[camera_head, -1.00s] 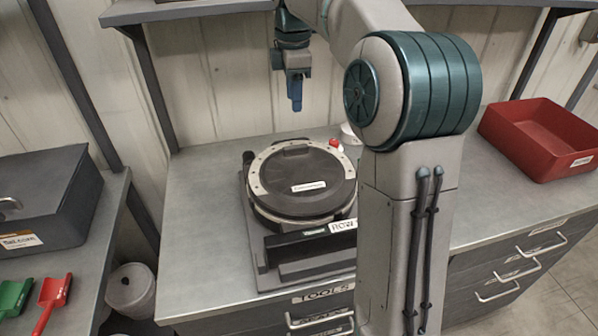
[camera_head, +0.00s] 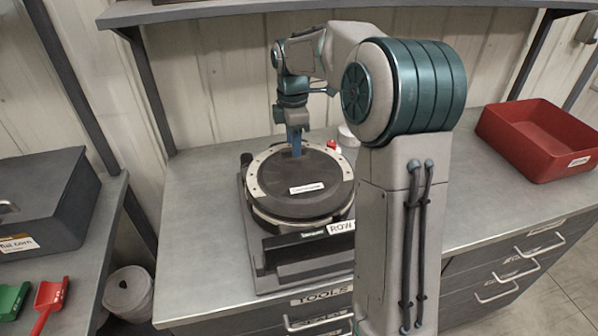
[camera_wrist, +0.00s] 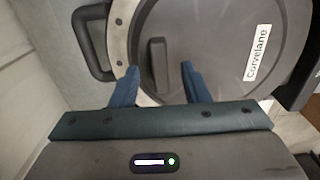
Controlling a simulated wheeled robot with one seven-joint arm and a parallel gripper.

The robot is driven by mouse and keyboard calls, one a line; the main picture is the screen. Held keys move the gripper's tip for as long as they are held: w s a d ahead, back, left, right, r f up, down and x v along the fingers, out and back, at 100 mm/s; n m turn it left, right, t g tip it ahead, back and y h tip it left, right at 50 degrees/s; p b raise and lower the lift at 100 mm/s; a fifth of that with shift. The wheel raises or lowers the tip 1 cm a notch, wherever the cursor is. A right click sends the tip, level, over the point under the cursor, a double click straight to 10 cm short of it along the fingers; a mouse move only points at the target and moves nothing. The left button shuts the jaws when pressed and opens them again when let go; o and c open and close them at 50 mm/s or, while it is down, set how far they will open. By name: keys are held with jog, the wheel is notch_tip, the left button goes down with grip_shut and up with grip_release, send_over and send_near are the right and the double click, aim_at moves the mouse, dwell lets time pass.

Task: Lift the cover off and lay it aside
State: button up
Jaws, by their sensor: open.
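The dark round cover (camera_head: 305,192) sits on the seed meter, ringed by a pale flange with bolts (camera_head: 256,187). It carries a white label. In the wrist view the cover (camera_wrist: 215,40) shows a raised bar handle (camera_wrist: 158,65). My gripper (camera_head: 296,152) is over the far part of the cover, pointing down. In the wrist view my gripper (camera_wrist: 160,75) has its two blue fingers apart, one to each side of the handle's near end. Nothing is held. I cannot tell how high the fingertips are above the cover. In the head view my gripper hides the handle.
A red knob (camera_head: 331,145) and a white round container (camera_head: 347,135) are behind the meter. A red bin (camera_head: 540,138) stands at the right of the bench. Bare bench (camera_head: 200,215) lies left of the meter. A dark handle (camera_wrist: 92,42) sticks out beside the flange.

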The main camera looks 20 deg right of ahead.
jog(key=shift+f, duration=0.6)
grip_shut()
jog(key=shift+r, duration=0.15)
notch_tip(320, 180, up, 10)
